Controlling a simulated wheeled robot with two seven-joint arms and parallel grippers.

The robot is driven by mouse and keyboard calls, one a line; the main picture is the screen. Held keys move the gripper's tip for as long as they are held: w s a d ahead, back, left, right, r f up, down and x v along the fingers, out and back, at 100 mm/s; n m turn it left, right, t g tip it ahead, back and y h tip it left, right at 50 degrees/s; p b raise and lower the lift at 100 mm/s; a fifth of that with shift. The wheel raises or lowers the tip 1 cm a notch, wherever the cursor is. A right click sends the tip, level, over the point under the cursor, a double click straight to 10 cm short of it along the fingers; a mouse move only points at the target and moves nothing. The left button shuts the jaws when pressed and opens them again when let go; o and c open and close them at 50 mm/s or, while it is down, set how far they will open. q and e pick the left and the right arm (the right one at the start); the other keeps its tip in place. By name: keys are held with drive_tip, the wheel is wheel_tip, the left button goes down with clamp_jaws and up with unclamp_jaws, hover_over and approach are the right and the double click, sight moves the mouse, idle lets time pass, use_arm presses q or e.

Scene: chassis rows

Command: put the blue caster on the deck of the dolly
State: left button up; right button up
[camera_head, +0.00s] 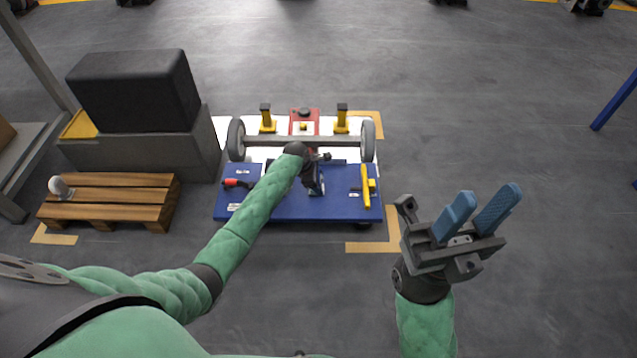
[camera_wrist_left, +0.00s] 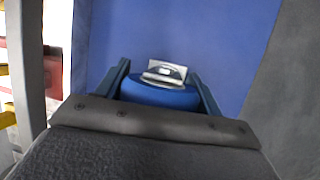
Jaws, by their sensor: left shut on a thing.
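The blue caster (camera_wrist_left: 158,95) has a blue wheel and a metal plate; it sits between the fingers of my left gripper (camera_wrist_left: 158,75) in the left wrist view. The gripper is shut on it. The dolly's blue deck (camera_head: 285,207) lies below, and it fills the back of the wrist view (camera_wrist_left: 180,35). In the head view my left gripper (camera_head: 317,187) is over the right half of the deck, and the arm hides part of it. I cannot tell whether the caster touches the deck. My right gripper (camera_head: 490,195) is open and empty, right of the dolly.
A wooden pallet (camera_head: 110,195) with a light caster (camera_head: 60,187) is at left, beside a grey block (camera_head: 140,155). The floor at right is clear.

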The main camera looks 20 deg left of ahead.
use_arm(q)
drive_tip(key=shift+r, duration=0.1)
drive_tip(key=o, duration=1.2)
